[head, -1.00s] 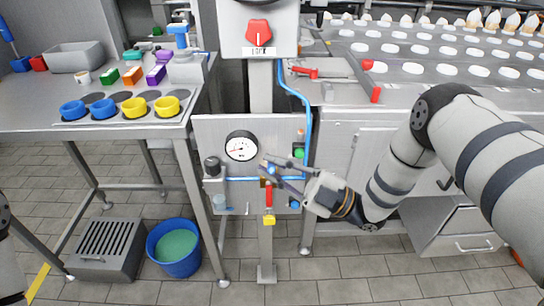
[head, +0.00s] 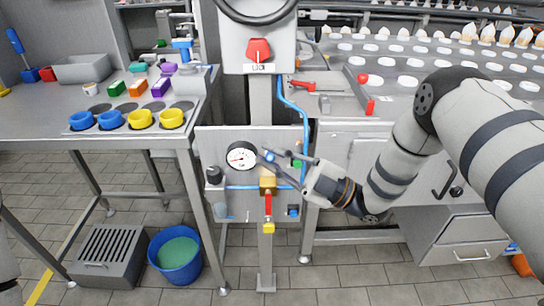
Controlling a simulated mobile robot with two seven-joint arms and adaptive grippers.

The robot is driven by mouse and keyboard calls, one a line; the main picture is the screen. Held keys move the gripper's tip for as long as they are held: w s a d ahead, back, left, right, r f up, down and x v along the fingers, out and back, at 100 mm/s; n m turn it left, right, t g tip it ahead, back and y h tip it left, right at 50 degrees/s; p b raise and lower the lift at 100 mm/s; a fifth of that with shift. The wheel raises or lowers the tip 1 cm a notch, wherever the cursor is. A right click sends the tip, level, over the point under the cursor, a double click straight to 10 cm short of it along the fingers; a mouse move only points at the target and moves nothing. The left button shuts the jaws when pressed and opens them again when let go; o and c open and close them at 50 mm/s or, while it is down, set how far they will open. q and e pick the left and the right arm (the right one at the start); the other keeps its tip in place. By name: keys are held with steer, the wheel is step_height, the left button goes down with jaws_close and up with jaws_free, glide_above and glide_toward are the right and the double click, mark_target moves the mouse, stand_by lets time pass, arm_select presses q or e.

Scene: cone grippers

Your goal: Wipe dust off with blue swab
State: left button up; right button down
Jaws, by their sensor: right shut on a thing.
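A round white pressure gauge (head: 241,157) with a black rim is mounted on the grey panel (head: 213,135). My right gripper (head: 270,160) reaches in from the right, its fingers pointing left at the gauge's right side. It is shut on a small blue thing, apparently the blue swab (head: 269,156), at its fingertips. The swab is close to the gauge rim; I cannot tell whether it touches. Most of the swab is hidden by the fingers. No dust can be made out at this size. My left gripper is out of view.
Below the fingers are a brass valve (head: 267,186) and a red handle (head: 268,205). A black knob (head: 214,175) sits left of the gauge. A blue hose (head: 304,125) runs down the panel's right side. A red switch (head: 258,50) is above.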

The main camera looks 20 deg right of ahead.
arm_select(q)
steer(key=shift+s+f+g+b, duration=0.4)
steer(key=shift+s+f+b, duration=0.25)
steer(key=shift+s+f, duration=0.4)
arm_select(e)
step_height(320, 180, down, 5)
steer(key=shift+f, duration=0.15)
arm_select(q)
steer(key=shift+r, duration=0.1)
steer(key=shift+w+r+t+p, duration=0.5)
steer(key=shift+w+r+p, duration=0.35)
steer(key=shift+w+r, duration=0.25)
arm_select(e)
steer(key=s+a, duration=0.1)
steer(key=s, duration=0.4)
steer(key=shift+s+a, duration=0.35)
steer(key=shift+s, duration=0.05)
steer(key=s, duration=0.2)
steer(key=shift+s+a, duration=0.4)
